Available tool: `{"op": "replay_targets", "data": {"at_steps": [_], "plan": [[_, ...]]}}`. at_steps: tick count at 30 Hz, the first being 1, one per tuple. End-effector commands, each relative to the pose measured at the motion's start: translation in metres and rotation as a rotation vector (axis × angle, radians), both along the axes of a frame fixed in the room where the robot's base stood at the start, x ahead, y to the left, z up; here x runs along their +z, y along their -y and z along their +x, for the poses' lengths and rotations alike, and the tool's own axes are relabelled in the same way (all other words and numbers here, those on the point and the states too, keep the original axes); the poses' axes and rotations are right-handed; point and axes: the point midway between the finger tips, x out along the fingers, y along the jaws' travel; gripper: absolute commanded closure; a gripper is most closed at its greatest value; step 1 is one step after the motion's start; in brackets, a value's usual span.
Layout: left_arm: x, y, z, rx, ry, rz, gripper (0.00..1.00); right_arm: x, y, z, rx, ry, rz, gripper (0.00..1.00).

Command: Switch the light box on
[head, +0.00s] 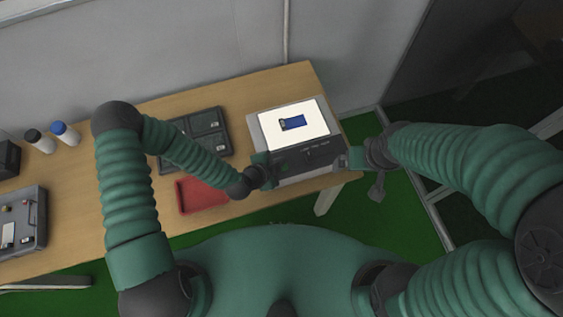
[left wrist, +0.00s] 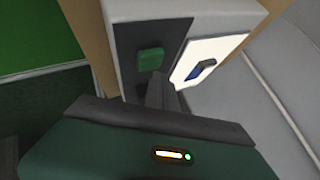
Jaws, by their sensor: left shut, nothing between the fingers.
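The light box (head: 318,158) stands at the right end of the wooden table. Its top panel (head: 299,130) is bright white, and a small blue item (head: 292,123) lies on it. A green switch (head: 283,167) sits on the dark front face; it also shows in the left wrist view (left wrist: 150,56). My left gripper (head: 267,170) is shut and empty, close to the switch at the front left of the box. In the left wrist view its dark fingers (left wrist: 160,90) point toward the switch; contact is unclear. My right gripper (head: 356,157) is by the box's right side, its fingers unclear.
A dark compartment tray (head: 222,145) and a red tray (head: 187,198) lie left of the box, partly behind my left arm. Two bottles (head: 66,134) and a grey device (head: 32,222) stand further left. The wall is close behind the table.

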Motion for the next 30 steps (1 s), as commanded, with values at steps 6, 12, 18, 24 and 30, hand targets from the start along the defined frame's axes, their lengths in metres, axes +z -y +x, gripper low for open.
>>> {"op": "replay_targets", "data": {"at_steps": [6, 12, 18, 24, 30], "plan": [[0.000, 0.000, 0.000, 0.000, 0.000, 0.000, 1.00, 0.000, 0.000, 0.000, 0.000, 0.000, 0.000, 0.00], [0.014, 0.000, 0.000, -0.002, 0.001, 0.000, 1.00, 0.013, 0.000, 0.000, 0.000, 0.000, 0.000, 0.00], [0.035, 0.000, 0.000, -0.003, 0.002, 0.001, 1.00, 0.030, 0.000, 0.000, 0.000, 0.000, 0.000, 0.00], [0.051, 0.000, 0.000, -0.001, 0.001, 0.000, 1.00, 0.044, 0.000, 0.000, 0.000, 0.000, 0.000, 0.00], [0.050, 0.000, 0.000, -0.001, -0.001, -0.001, 1.00, 0.043, 0.000, 0.000, 0.000, 0.000, 0.000, 0.00]]}}
